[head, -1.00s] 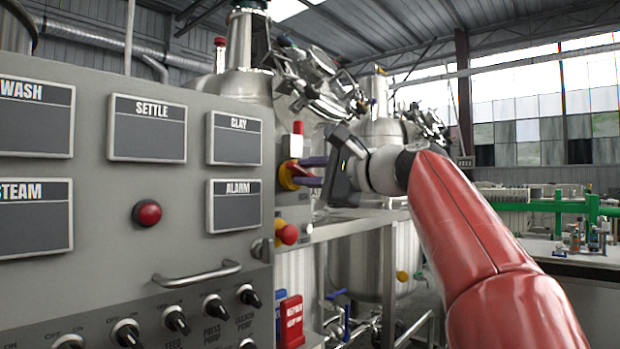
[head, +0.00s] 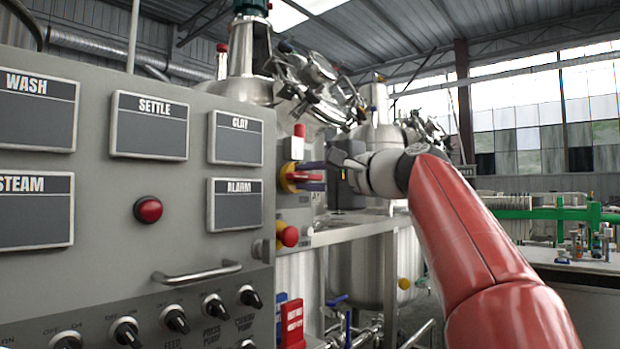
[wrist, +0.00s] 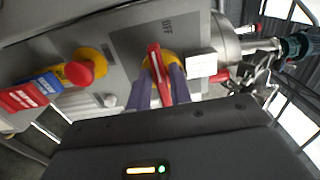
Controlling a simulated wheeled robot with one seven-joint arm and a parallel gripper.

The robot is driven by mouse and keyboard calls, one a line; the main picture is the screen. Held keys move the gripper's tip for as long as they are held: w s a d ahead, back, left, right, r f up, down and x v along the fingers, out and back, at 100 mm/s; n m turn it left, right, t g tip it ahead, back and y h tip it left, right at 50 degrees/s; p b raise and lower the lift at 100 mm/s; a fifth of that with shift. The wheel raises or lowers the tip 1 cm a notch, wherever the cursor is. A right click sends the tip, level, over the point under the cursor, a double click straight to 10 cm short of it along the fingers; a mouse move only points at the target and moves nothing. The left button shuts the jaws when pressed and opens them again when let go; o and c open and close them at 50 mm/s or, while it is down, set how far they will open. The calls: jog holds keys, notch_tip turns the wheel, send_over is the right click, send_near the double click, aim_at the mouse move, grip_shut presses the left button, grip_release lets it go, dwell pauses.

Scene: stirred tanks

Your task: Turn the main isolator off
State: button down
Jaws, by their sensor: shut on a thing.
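The main isolator (head: 287,178) is a red handle on a yellow round base, on the side face of the grey control cabinet. In the wrist view its red handle (wrist: 154,60) lies between my purple fingers, with the yellow base behind it. My gripper (head: 306,177) reaches it from the right in the head view and is shut on the handle. An OFF mark (wrist: 167,25) is printed on the dark plate near the handle. The lower part of the handle is partly hidden by the fingers.
A red mushroom button on yellow (head: 288,236) sits below the isolator. A white box with a red top (head: 298,140) is just above it. Red and blue tags (head: 291,322) hang lower down. Steel tanks and a frame (head: 345,235) stand behind my gripper.

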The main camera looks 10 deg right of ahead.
jog(key=shift+f, duration=0.1)
jog(key=c, duration=1.5)
grip_release()
jog(key=shift+o, duration=0.2)
jog(key=shift+s+d, duration=0.1)
jog(key=b+v, duration=0.1)
jog(key=v, duration=0.6)
jog(key=shift+s, duration=0.25)
jog(key=shift+d, duration=0.1)
